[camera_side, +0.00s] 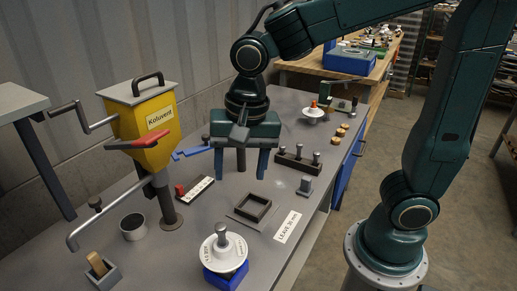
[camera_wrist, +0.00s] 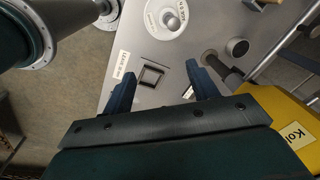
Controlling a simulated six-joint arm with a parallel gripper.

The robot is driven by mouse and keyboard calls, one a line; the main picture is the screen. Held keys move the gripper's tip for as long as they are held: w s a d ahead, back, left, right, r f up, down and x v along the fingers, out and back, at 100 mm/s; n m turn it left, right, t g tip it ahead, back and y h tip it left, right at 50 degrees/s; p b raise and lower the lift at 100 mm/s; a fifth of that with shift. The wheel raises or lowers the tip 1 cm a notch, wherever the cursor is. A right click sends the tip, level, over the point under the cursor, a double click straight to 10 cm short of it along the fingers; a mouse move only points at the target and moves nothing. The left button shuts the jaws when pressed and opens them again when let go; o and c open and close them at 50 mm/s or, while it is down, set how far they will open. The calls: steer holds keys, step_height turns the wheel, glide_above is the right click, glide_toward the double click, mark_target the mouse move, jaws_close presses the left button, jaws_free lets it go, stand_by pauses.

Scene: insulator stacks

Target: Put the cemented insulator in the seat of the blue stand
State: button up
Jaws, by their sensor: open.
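A white disc insulator (camera_side: 222,256) with a grey metal pin pointing up sits on the blue stand (camera_side: 226,279) at the front. It also shows in the wrist view (camera_wrist: 161,28), where the stand is hidden. A second, smaller white disc (camera_side: 313,113) with an orange top stands at the back right by a green fixture. I cannot tell which is the cemented one. My gripper (camera_side: 240,173) points down, open and empty, over the middle of the bench, behind the blue stand. Its two fingers also show in the wrist view (camera_wrist: 160,70).
A square dark frame (camera_side: 268,207) lies near the bench middle. A dark block with several metal pins (camera_side: 298,166) stands right of my gripper. The yellow Koluvent hopper (camera_side: 153,128) and its crank arms crowd the left. A grey cup (camera_side: 133,233) is below it.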

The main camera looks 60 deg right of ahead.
steer(key=s+d+r+n+t, duration=0.4)
steer(key=s+d+n, duration=0.6)
steer(key=d, duration=0.1)
steer(key=shift+s+r+h, duration=0.2)
steer(key=shift+s+h, duration=0.1)
steer(key=shift+s, duration=0.1)
